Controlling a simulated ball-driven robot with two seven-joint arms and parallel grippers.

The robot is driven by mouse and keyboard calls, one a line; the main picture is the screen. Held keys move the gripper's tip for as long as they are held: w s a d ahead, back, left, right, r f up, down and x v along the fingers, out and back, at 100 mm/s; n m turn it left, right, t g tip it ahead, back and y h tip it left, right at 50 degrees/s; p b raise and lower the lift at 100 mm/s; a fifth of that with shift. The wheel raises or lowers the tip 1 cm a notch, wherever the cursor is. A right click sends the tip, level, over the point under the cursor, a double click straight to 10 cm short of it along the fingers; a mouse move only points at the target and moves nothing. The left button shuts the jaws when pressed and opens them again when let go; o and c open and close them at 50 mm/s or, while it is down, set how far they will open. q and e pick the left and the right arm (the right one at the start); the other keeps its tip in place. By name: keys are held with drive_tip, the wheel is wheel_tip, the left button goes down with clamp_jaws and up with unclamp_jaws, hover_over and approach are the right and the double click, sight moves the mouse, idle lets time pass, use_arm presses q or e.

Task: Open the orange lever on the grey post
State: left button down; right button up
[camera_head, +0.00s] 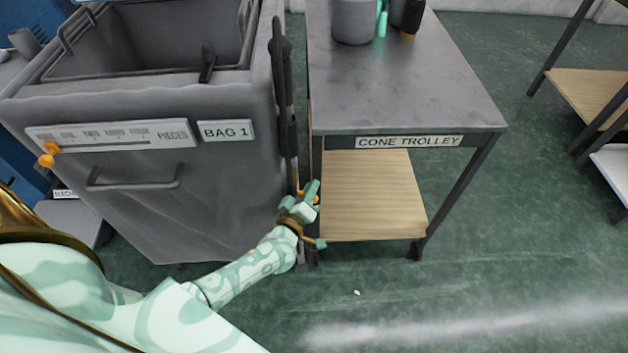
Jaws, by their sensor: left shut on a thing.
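The dark grey post (286,110) stands upright between the grey bag and the trolley. Small bits of the orange lever (316,199) show low on the post, right at my gripper. My left gripper (308,201) is shut on the orange lever, and its fingers hide most of it. How far the lever is turned cannot be told. My left arm reaches in from the lower left. My right gripper is not in view.
The grey bag (180,222), labelled BAG 1, stands left of the post, with an orange knob (47,155) on its scale. The cone trolley (410,90) stands close on the right, with a wooden lower shelf (375,195). Green floor (500,260) is open at the lower right.

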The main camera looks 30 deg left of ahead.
use_arm(q)
drive_tip(key=m+g+p, duration=0.1)
drive_tip(key=m+p, duration=0.1)
drive_tip(key=s+a+f+m+g+p, duration=0.1)
drive_tip(key=m+p, duration=0.1)
drive_tip(key=shift+a+f+y+p, duration=0.2)
drive_tip(key=shift+y+p, duration=0.1)
drive_tip(key=shift+p, duration=0.1)
drive_tip(key=shift+s+a+f+m+g+y+p, duration=0.2)
drive_tip(key=shift+a+m+g+y+p, duration=0.1)
drive_tip(key=shift+m+g+p, duration=0.25)
drive_tip(key=shift+s+a+f+m+g+y+p, duration=0.15)
drive_tip(key=shift+s+a+m+g+y+p, duration=0.15)
drive_tip(key=shift+m, duration=0.35)
drive_tip(key=shift+s+a+f+m+g+y+p, duration=0.15)
drive_tip(key=shift+a+m+g+y+p, duration=0.1)
drive_tip(key=shift+m+g+p, duration=0.25)
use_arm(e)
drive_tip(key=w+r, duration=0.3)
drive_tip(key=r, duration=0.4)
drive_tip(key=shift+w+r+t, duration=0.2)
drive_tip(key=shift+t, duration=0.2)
use_arm(q)
drive_tip(key=c, duration=1.4)
unclamp_jaws()
drive_tip(key=shift+a, duration=0.1)
drive_tip(key=shift+r, duration=0.1)
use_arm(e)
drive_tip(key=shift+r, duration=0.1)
